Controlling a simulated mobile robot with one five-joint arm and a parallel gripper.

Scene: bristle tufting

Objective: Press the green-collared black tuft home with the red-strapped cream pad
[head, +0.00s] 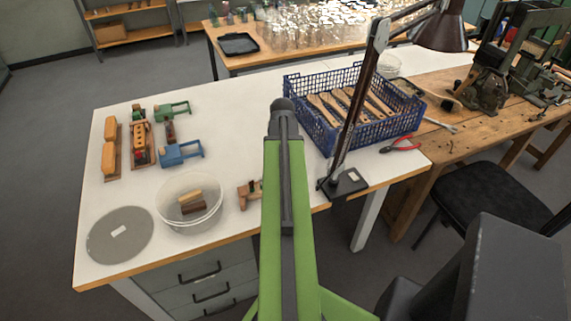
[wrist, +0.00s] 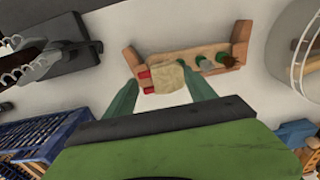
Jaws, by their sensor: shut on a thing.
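A cream pad (wrist: 166,79) with red at its left end (wrist: 146,80) sits between the two dark fingers of my gripper (wrist: 155,80) in the wrist view, and my gripper is shut on it. The pad is over or against the near side of a wooden block with raised ends (wrist: 239,45). A green-collared piece (wrist: 204,63) stands in the block just right of the pad. A reddish-brown piece with some green (wrist: 227,60) is further right. Black bristles are too small to make out. In the head view the block (head: 246,194) is partly behind my arm, which hides my gripper.
A clear round bowl (head: 188,216) with brushes and a grey disc (head: 120,235) lie left of the block. A lamp base (head: 342,184) and blue crate (head: 405,122) stand to its right. Small wooden and coloured fixtures (head: 180,152) are at the back left.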

